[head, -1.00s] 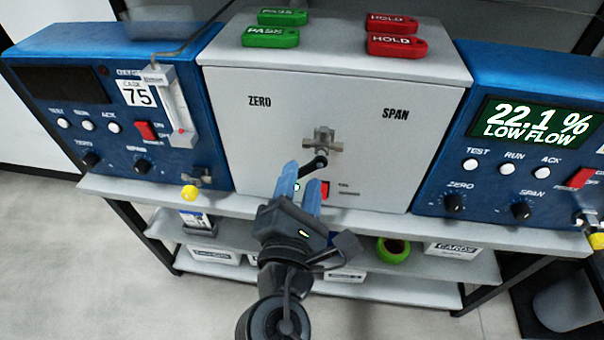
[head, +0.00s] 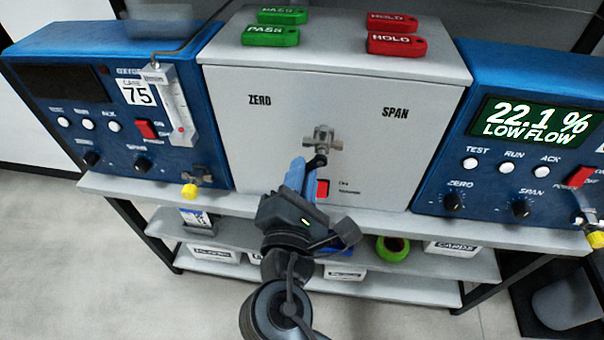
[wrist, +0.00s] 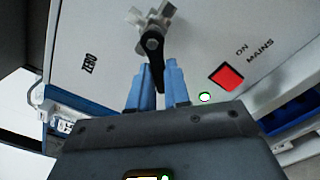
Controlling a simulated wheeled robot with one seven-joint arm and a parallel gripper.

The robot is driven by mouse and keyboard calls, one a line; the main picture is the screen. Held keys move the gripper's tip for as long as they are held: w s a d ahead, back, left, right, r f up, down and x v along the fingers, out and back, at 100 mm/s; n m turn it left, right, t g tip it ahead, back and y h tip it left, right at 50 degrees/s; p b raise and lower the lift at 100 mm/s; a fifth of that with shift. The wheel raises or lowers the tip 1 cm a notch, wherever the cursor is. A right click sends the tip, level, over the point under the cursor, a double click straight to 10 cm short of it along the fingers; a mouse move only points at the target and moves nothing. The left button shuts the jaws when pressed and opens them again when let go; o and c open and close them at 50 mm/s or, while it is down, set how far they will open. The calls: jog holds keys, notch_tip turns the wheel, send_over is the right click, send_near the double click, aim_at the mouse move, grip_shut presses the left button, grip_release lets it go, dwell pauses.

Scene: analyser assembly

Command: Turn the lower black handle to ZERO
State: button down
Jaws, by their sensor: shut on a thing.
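The lower black handle (head: 319,161) sits on a metal valve (head: 322,140) on the front of the grey cabinet (head: 232,130). In the wrist view the handle (wrist: 154,62) hangs down from its pivot, its lower end between the blue fingers. My gripper (head: 305,172) is shut on that handle, and the fingers hide most of it in the head view. The ZERO label (head: 260,100) is to the upper left of the valve and the SPAN label (head: 395,113) to the upper right.
A red mains switch (head: 322,188) is close to the right of my fingers. Blue analysers stand left (head: 60,50) and right (head: 540,75) of the cabinet; the right one reads 22.1 % LOW FLOW. Green PASS (head: 271,36) and red HOLD (head: 397,44) tags lie on top.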

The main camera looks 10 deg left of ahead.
jog(key=shift+m, duration=0.3)
jog(key=shift+a+r+m+b, duration=0.2)
jog(key=shift+r+m+b, duration=0.2)
jog(key=shift+m+b, duration=0.7)
jog(key=shift+a+r+m+b, duration=0.15)
jog(key=shift+r+m+b, duration=0.3)
jog(key=shift+m, duration=1.25)
jog(key=shift+a+r+m+b, duration=0.3)
jog(key=shift+m+b, duration=0.5)
jog(key=shift+m, duration=0.6)
jog(key=shift+d+r, duration=0.1)
jog(key=c, duration=1.1)
grip_release()
jog(key=shift+s+b, duration=0.4)
jog(key=shift+s, duration=3.5)
